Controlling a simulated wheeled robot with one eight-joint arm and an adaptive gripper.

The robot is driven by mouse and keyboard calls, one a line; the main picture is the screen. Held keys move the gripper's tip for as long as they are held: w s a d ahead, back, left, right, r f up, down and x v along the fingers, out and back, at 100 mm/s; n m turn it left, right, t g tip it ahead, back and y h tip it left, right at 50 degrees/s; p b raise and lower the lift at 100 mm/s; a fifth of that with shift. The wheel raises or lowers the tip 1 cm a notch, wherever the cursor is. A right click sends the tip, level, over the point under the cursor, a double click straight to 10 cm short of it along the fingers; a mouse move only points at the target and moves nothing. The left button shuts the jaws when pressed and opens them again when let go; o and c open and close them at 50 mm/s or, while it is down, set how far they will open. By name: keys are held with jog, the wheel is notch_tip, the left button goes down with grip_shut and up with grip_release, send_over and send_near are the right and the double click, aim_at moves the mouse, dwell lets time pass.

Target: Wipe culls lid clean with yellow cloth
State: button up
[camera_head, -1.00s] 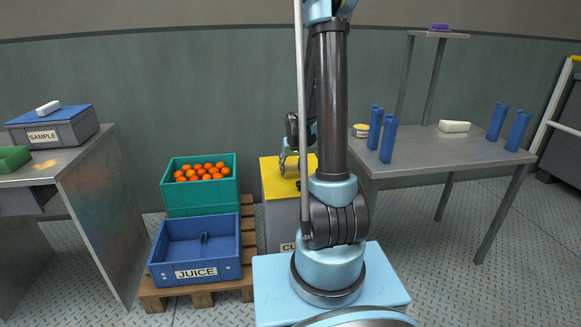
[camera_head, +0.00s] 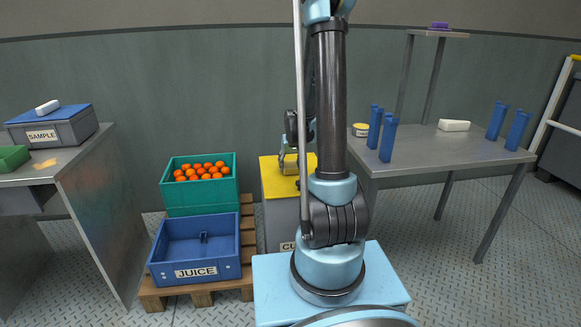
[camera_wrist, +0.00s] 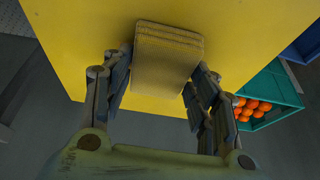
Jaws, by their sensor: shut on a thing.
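The culls bin stands behind my arm in the head view, with a yellow lid (camera_head: 275,178) and a grey body (camera_head: 281,222) whose label is partly hidden. In the wrist view the yellow lid (camera_wrist: 80,50) fills the top of the picture, and no stain shows on its visible part. My gripper (camera_wrist: 163,85) is shut on a folded yellow cloth (camera_wrist: 168,55), held between both fingers. In the head view my gripper (camera_head: 289,163) is low at the lid's top. I cannot tell whether the cloth touches the lid.
A green crate of oranges (camera_head: 200,202) and a blue JUICE crate (camera_head: 200,250) stand left of the bin on a pallet (camera_head: 160,293). A metal table (camera_head: 440,150) with blue posts (camera_head: 388,140) is at right. A SAMPLE box (camera_head: 60,128) sits on the left bench (camera_head: 75,157).

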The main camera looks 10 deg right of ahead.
aim_at(294, 161)
jog(key=shift+w+f, duration=0.15)
jog(key=shift+w, duration=3.9)
jog(key=shift+d, duration=0.1)
jog(key=shift+d, duration=0.95)
jog(key=shift+s, duration=0.15)
jog(key=shift+s+f, duration=0.1)
jog(key=shift+s, duration=1.25)
jog(key=shift+s, duration=1.2)
jog(key=shift+s, duration=1.4)
